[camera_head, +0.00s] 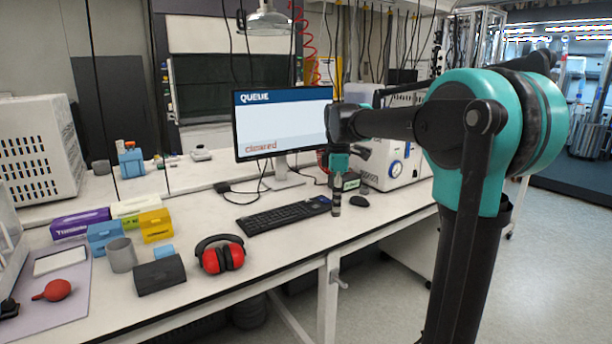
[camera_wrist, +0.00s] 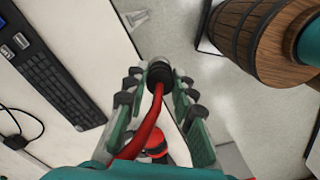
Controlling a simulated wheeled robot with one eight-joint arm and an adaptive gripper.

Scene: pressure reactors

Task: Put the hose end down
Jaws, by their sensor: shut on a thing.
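My gripper (camera_head: 338,182) is over the bench near its front edge, between the keyboard and the mouse in the picture. In the wrist view its green fingers with dark pads (camera_wrist: 160,85) are closed around a black hose end (camera_wrist: 159,71). A red hose (camera_wrist: 148,122) runs from the hose end back toward the wrist. In the head view a dark grey cylinder, likely the hose end (camera_head: 336,209), hangs upright below the fingers. I cannot tell whether its lower tip touches the bench.
The white bench (camera_head: 285,228) holds a keyboard (camera_head: 284,214), a mouse (camera_head: 359,201), red ear defenders (camera_head: 221,255) and a monitor (camera_head: 280,120). A white machine (camera_head: 398,160) stands behind. A wooden barrel-like thing (camera_wrist: 262,40) is beyond the bench edge in the wrist view.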

